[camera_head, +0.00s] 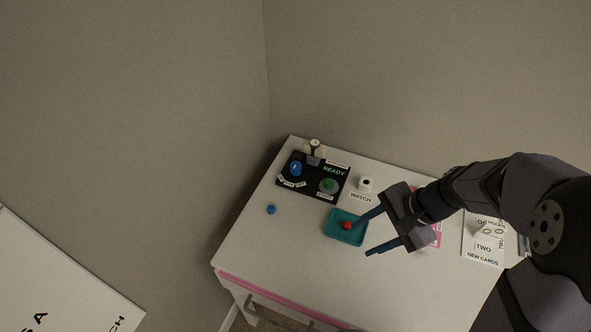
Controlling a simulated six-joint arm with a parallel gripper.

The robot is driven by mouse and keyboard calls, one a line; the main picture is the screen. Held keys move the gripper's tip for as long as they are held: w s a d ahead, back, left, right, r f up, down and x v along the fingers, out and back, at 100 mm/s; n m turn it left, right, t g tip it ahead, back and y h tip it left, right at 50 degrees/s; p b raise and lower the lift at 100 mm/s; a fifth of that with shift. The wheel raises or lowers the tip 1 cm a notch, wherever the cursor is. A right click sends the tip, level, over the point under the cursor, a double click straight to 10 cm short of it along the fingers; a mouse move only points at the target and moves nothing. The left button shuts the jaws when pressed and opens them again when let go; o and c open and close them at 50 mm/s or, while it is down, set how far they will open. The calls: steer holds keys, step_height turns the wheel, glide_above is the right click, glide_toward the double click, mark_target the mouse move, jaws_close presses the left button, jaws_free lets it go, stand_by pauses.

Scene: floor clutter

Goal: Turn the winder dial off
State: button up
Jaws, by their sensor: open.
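The winder dial appears to be the blue knob (296,168) on the left of a black panel (313,197) at the table's back left. Small white labels curve below the knob; their words and the dial's setting are too small to read. A green button (329,185) sits on the panel's right side under the word READY. My gripper (364,234) is open over the teal tray (331,237), to the right and in front of the panel. It is apart from the dial. A small red object (347,226) lies in the tray, near the upper finger.
A watch on a stand (314,146) is behind the panel. A white holder (366,184) stands beside a WATCH label. A blue bead (271,209) lies left. White cards (482,250) lie right. The table's front left is clear; walls stand behind.

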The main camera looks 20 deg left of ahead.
mark_target(297, 166)
steer(key=w+a+f+m+y+b, duration=0.1)
steer(key=w+a+m, duration=0.1)
steer(key=w+a, duration=0.1)
steer(key=w+a+f+m+y, duration=0.1)
steer(key=w+a+m, duration=0.1)
steer(key=a, duration=0.2)
steer(key=w+a+f+m+t+y+b, duration=0.1)
steer(key=w+a+m+y, duration=0.1)
steer(key=w+a, duration=0.1)
steer(key=shift+w+a+f+b, duration=0.3)
steer(key=shift+a+f, duration=0.05)
steer(key=shift+a, duration=0.35)
steer(key=w+a+f+m+t+y, duration=0.1)
steer(key=w+a+m, duration=0.1)
steer(key=w, duration=0.1)
steer(key=w+a+m+t+y+b, duration=0.1)
steer(key=w+a+m, duration=0.1)
steer(key=w+a, duration=0.1)
steer(key=w+a+f+m+y+b, duration=0.1)
steer(key=w+a+m, duration=0.2)
steer(key=shift+a+f+t, duration=0.15)
steer(key=shift+f+t, duration=0.2)
steer(key=shift+t, duration=0.05)
steer(key=shift+w+a+m+y, duration=0.25)
steer(key=shift+w+m+y, duration=0.05)
steer(key=shift+w+y, duration=0.1)
steer(key=shift+p+x, duration=0.5)
steer(key=shift+x, duration=3.15)
steer(key=shift+f, duration=0.1)
steer(key=c, duration=1.1)
